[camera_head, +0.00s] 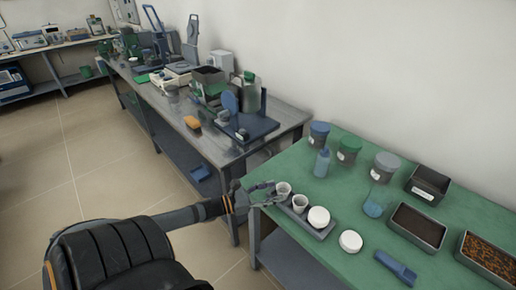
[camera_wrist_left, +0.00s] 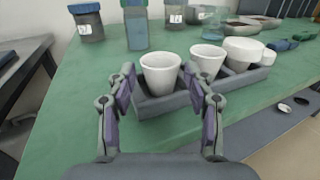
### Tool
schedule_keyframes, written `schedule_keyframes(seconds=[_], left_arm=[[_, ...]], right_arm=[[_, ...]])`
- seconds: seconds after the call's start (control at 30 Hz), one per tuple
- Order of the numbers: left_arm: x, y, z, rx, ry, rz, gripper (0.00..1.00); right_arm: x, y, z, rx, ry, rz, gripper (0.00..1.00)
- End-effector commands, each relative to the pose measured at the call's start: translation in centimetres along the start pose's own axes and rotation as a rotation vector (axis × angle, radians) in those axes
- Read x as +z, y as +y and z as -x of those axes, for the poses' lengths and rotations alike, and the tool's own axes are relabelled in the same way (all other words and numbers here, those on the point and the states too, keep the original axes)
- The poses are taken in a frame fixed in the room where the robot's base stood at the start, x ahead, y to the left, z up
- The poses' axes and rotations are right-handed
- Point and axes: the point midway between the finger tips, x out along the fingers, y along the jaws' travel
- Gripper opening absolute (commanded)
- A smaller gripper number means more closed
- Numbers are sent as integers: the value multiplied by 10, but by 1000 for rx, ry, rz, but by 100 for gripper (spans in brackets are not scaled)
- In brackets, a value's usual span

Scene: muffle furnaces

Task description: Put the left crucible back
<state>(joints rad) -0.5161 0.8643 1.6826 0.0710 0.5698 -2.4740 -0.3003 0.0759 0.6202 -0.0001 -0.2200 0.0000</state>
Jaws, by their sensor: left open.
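A grey tray (camera_head: 322,235) sits on the green table near its front left edge. The left crucible (camera_head: 284,188), a white cup, stands upright at the tray's left end, and a second white crucible (camera_head: 300,203) stands beside it. My left gripper (camera_head: 265,193) is open at that left end. In the left wrist view the left crucible (camera_wrist_left: 160,75) shows between and just beyond the open fingers, with gaps on both sides. The second crucible (camera_wrist_left: 207,61) is to its right. The tray's near wall (camera_wrist_left: 163,104) lies in front of the crucible. My right gripper is not in view.
A white round piece (camera_head: 319,216) sits at the tray's other end, with another (camera_head: 350,241) on the table. A blue bottle (camera_head: 322,163), lidded jars (camera_head: 349,148) and dark bins (camera_head: 417,227) stand behind and right. A metal bench (camera_head: 222,147) is left.

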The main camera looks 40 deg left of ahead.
Motion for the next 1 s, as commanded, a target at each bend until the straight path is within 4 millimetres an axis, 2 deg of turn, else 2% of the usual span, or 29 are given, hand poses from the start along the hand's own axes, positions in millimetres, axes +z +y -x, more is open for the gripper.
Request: schedule_keyframes(seconds=[0.03,0.1,0.3,0.43,0.77,0.87,0.97,1.0], left_arm=[[8,0,14,1,8,2,53],[7,0,31,1,6,1,53],[3,0,64,0,1,0,53],[1,0,73,0,0,-1,53],[0,1,74,2,0,3,53],[-18,12,80,59,35,99,53],[-66,37,99,215,108,364,53],[-94,46,111,307,135,516,53]], right_arm=[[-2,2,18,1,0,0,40],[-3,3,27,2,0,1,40],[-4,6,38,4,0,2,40],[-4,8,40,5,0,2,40],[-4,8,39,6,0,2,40],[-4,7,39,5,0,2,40],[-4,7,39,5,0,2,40],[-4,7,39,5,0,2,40]])
